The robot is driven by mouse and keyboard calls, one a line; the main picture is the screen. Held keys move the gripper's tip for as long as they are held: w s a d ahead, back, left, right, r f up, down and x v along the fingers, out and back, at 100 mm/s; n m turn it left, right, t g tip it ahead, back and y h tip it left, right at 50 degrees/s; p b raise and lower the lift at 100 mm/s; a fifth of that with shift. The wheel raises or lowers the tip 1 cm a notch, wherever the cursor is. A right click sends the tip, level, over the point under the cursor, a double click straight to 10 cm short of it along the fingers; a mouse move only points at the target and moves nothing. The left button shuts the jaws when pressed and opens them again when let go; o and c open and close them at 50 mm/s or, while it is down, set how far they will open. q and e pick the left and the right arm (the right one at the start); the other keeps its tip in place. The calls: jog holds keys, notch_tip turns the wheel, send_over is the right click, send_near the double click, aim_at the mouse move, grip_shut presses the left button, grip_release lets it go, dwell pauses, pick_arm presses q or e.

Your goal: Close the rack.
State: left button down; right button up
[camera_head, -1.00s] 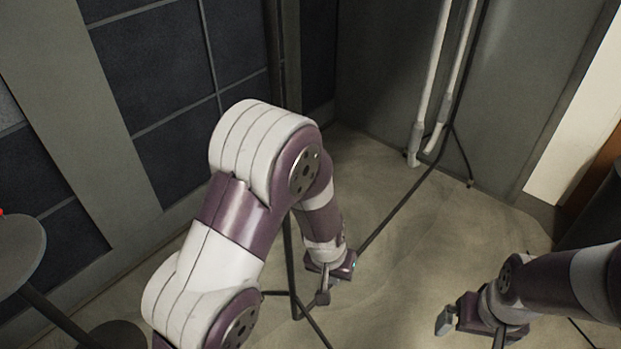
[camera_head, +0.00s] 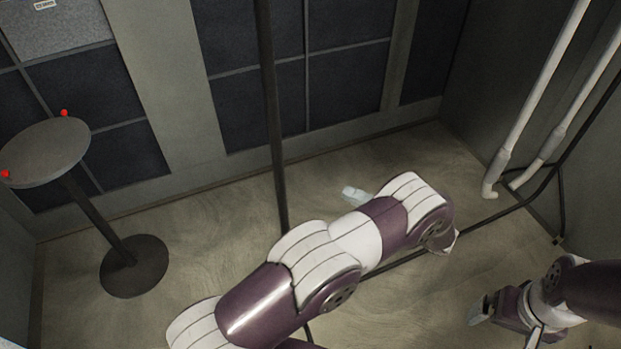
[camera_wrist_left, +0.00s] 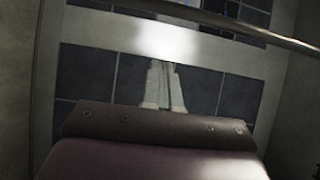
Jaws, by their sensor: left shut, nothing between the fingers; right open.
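I cannot make out a rack in either view. My left arm reaches across the middle of the head view. The pale fingertips of my left gripper (camera_head: 355,194) seem to show just behind it, with the rest of the hand hidden. In the left wrist view, the left gripper's fingers (camera_wrist_left: 165,82) are together with nothing between them, pointing towards dark wall panels. My right gripper (camera_head: 480,308) is open and empty at the lower right of the head view, above the floor.
A round-topped stand (camera_head: 45,152) with red knobs is at the left. A dark pole (camera_head: 272,110) stands behind my left arm. White pipes (camera_head: 535,95) run down the right wall. A metal bar (camera_wrist_left: 230,22) crosses the top of the wrist view. Floor between stand and pole is clear.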

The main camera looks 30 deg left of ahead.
pick_arm(q)
jog(key=s+a+p, duration=0.1)
jog(key=a+p, duration=0.5)
jog(key=a, duration=0.7)
jog(key=shift+s+a, duration=0.2)
jog(key=shift+s, duration=0.05)
pick_arm(e)
notch_tip(320, 180, up, 6)
jog(key=shift+s+a+r, duration=0.15)
jog(key=shift+a+r, duration=0.05)
pick_arm(q)
jog(key=shift+a, duration=0.1)
